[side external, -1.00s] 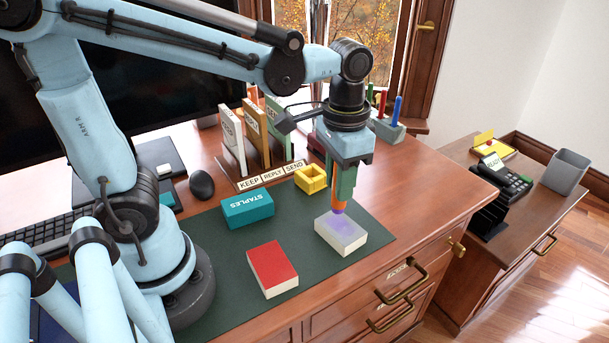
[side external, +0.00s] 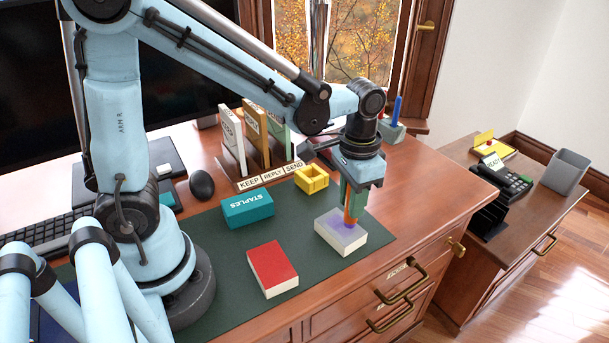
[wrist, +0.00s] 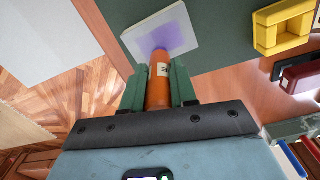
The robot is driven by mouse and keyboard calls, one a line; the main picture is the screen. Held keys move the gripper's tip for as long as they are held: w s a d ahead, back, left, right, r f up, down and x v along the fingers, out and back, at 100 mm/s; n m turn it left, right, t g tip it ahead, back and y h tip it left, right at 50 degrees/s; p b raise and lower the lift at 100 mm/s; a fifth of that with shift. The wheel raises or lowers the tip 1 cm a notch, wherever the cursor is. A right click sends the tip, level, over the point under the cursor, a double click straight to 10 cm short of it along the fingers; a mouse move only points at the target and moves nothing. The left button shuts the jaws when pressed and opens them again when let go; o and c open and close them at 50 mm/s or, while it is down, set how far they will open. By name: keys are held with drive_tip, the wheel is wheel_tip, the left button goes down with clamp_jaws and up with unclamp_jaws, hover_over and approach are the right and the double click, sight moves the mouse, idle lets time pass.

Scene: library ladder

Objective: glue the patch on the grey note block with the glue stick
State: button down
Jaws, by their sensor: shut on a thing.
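The grey note block (side external: 336,238) lies on the dark green desk mat (side external: 215,300), near the mat's right end. A purple patch of glue (wrist: 172,33) covers much of its top in the wrist view. My gripper (side external: 350,211) is shut on the orange glue stick (wrist: 158,85), which points down with its tip at the block's top. The stick's tip seems to touch the patch. In the side view, the stick (side external: 351,208) is partly hidden by the green fingers.
A red block (side external: 272,265) and a teal staples box (side external: 247,209) lie on the mat left of the note block. A yellow open box (side external: 311,179) stands behind it, near the keep, reply and send sorter (side external: 266,178).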

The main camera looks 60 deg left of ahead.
drive_tip(key=shift+s+d, duration=0.1)
drive_tip(key=shift+s, duration=1.75)
drive_tip(key=shift+a, duration=0.8)
drive_tip(key=w, duration=0.4)
drive_tip(key=shift+a, duration=0.1)
drive_tip(key=shift+s+d, duration=0.2)
drive_tip(key=shift+s, duration=1.7)
drive_tip(key=shift+s+r, duration=0.15)
wheel_tip(320, 180, up, 8)
